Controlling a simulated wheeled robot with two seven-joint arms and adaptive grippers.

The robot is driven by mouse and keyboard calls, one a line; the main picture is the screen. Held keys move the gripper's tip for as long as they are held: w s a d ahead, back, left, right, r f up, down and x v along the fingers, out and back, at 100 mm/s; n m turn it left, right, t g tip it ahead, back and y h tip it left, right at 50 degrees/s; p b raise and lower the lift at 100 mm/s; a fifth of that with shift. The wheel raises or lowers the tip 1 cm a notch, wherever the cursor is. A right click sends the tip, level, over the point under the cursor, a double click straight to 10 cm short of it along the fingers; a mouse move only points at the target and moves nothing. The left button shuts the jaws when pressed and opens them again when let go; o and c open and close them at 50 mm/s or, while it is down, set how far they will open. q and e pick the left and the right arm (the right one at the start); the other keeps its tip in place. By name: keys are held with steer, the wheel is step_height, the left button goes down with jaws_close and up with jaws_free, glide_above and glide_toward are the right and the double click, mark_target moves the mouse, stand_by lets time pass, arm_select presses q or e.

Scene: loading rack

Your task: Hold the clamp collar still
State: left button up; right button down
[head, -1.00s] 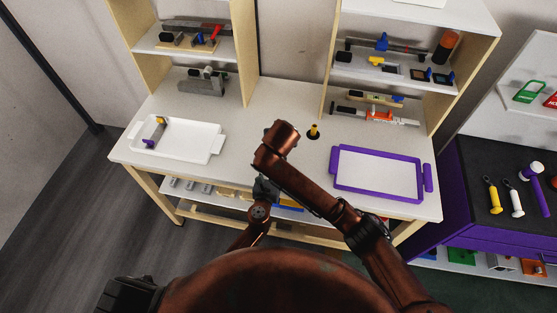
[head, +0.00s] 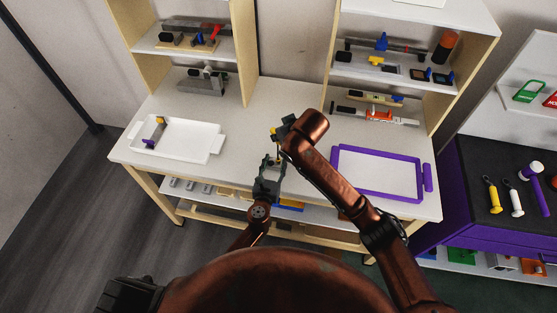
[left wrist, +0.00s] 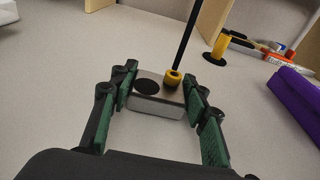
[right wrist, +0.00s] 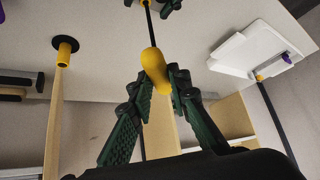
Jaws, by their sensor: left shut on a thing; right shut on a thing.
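The clamp collar (left wrist: 160,104) is a grey metal block with a dark round hole and a yellow screw head (left wrist: 173,77) on top. My left gripper (left wrist: 160,85) is shut on it from both sides, low over the bench; the left gripper (head: 272,162) also shows in the head view, where the collar is hard to make out. My right gripper (right wrist: 162,80) is shut on the yellow handle (right wrist: 155,70) of a driver. Its black shaft (left wrist: 184,37) reaches down to the screw head and appears to touch it. In the head view my right arm partly hides the right gripper (head: 284,129).
A yellow post (left wrist: 221,46) on a black base stands behind the collar. A purple-rimmed tray (head: 335,172) lies to the right, a white tray (head: 212,150) to the left. Shelves (head: 385,60) with tools stand at the back. The bench between is mostly clear.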

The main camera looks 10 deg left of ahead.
steer(key=n, duration=0.1)
steer(key=n+g+y, duration=0.1)
steer(key=n+g, duration=0.1)
steer(key=n, duration=0.1)
steer(key=shift+w+d+r+y, duration=0.1)
steer(key=shift+w+d+y, duration=0.05)
steer(key=shift+w+y, duration=0.2)
steer(key=n+g, duration=0.2)
steer(key=n, duration=0.1)
steer(key=shift+n+y, duration=0.3)
steer(key=shift+y, duration=0.05)
steer(key=shift+n+g, duration=0.8)
steer(key=shift+n, duration=0.2)
steer(key=shift+d, duration=0.1)
steer(key=shift+f, duration=0.7)
